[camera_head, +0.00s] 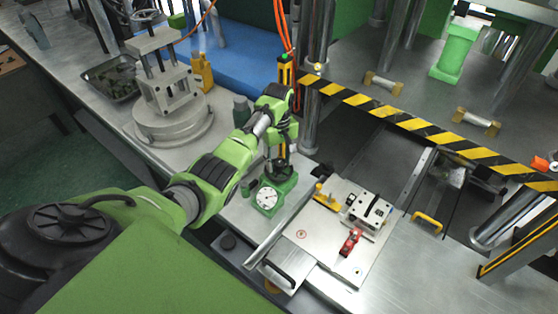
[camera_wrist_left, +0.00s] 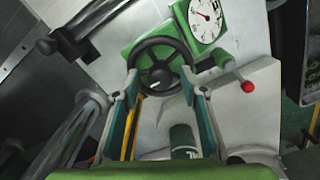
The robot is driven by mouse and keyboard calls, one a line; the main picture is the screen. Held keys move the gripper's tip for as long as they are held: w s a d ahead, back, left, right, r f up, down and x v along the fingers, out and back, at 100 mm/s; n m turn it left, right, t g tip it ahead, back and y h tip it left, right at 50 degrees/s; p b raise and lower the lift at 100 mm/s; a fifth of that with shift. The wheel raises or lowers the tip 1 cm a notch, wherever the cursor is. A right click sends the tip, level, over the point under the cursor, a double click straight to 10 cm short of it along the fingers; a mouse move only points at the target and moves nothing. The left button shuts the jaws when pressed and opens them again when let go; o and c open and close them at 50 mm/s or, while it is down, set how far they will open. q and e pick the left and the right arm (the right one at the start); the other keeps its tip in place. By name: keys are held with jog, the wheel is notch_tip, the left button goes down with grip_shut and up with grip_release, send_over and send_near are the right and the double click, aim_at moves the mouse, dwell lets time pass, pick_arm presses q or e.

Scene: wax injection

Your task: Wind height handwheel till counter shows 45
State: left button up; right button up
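A black handwheel (camera_wrist_left: 160,62) with a round hub sits on a green machine body (camera_wrist_left: 118,45) in the wrist view. My left gripper (camera_wrist_left: 160,76) has its two fingers spread, their tips at opposite sides of the wheel's lower rim. Whether they touch the rim is unclear. A white dial (camera_wrist_left: 206,18) with a thin needle is beside the wheel; it also shows in the head view (camera_head: 266,197). No counter number is readable. My right gripper is out of view.
A lever with a red knob (camera_wrist_left: 247,87) stands near the wheel. A dark green bottle (camera_wrist_left: 184,140) is between the fingers farther down. A plate with a metal block (camera_head: 370,209) and red clamp (camera_head: 350,241) lies right of the unit. A striped barrier (camera_head: 425,130) crosses behind.

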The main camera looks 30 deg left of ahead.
aim_at(279, 163)
pick_arm(q)
notch_tip(279, 163, up, 12)
dwell(0.5)
dwell(0.4)
